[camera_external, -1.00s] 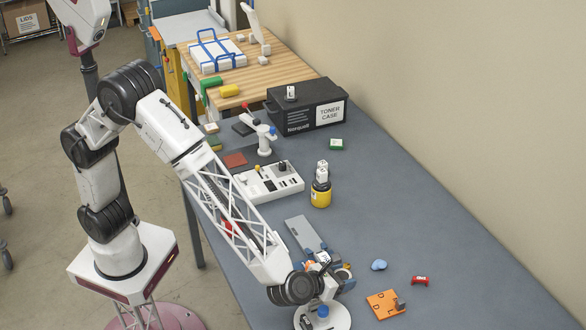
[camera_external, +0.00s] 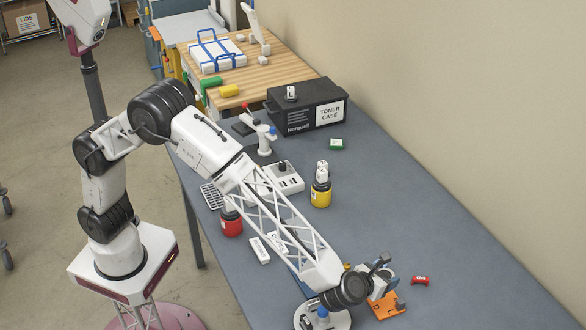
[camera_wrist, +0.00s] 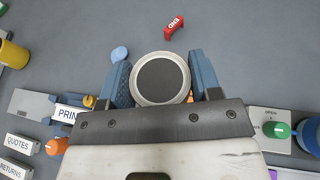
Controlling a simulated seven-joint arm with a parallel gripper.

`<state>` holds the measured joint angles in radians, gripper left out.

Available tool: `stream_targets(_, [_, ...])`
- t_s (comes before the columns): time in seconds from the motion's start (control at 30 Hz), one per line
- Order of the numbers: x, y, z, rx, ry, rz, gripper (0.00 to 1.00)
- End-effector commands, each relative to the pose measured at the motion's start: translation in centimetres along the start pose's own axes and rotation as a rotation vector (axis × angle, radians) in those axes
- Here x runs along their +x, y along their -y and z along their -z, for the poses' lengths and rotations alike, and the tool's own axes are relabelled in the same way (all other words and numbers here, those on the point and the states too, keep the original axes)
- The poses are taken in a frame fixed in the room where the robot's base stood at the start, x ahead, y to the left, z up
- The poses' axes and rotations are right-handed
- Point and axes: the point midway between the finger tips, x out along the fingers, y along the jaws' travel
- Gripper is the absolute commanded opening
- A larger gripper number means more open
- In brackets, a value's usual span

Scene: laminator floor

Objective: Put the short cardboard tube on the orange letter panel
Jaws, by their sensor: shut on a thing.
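My gripper (camera_wrist: 161,75) is shut on a round piece (camera_wrist: 161,80), which I take to be the short cardboard tube. In the wrist view it shows end-on, with a pale rim and a dark grey middle, between the two blue fingers. In the external view my gripper (camera_external: 383,270) is above the orange letter panel (camera_external: 388,307), toward its far edge. The gripper partly covers the panel there, and the held piece is hard to make out. In the wrist view most of the panel is hidden; whether the piece touches it cannot be told.
A red END piece (camera_external: 420,280) lies right of the panel. A blue lump (camera_wrist: 119,54) lies nearby. A round white stand (camera_external: 340,322) is left of the panel. Yellow (camera_external: 320,196) and red (camera_external: 231,223) jars stand farther back. The table's right side is clear.

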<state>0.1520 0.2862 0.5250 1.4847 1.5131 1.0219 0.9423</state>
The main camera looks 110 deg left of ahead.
Motion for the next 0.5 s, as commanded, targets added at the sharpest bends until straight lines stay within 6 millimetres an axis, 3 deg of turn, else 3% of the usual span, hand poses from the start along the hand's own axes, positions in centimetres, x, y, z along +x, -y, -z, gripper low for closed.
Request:
stream_targets(0.27, [0.4, 0.0, 1.0, 0.001, 0.000, 0.000, 0.35])
stream_targets(0.5, [1.6, 0.0, 4.1, 0.002, -0.001, -0.001, 0.35])
